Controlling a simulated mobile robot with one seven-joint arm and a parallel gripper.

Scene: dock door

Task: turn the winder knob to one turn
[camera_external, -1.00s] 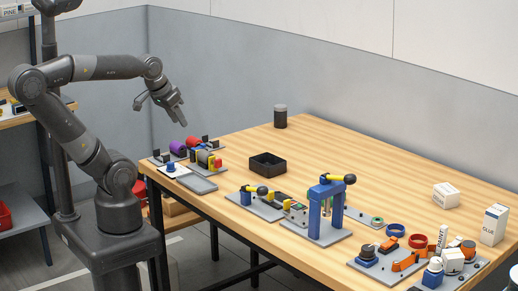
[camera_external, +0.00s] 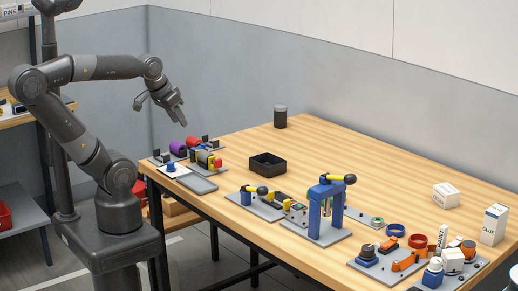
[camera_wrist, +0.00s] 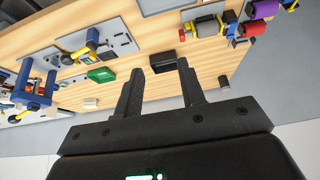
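A small roller unit (camera_external: 205,160) with yellow brackets stands at the table's left end, and a red knob-like end piece (camera_external: 218,163) sits on its right side. It looks like the winder, but I cannot be sure, and I cannot read any turn mark. The roller also shows at the top of the wrist view (camera_wrist: 205,26). My gripper (camera_external: 181,121) hangs in the air above and behind that end of the table, touching nothing. In the wrist view my gripper (camera_wrist: 160,66) has its two fingers apart with nothing between them.
Purple (camera_external: 178,148) and red (camera_external: 193,142) rolls lie close beside the roller unit, with a grey tray (camera_external: 200,185) in front. A black bin (camera_external: 267,163) and a dark canister (camera_external: 280,117) stand farther right. A blue press frame (camera_external: 327,210) stands mid-table. The back middle is clear.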

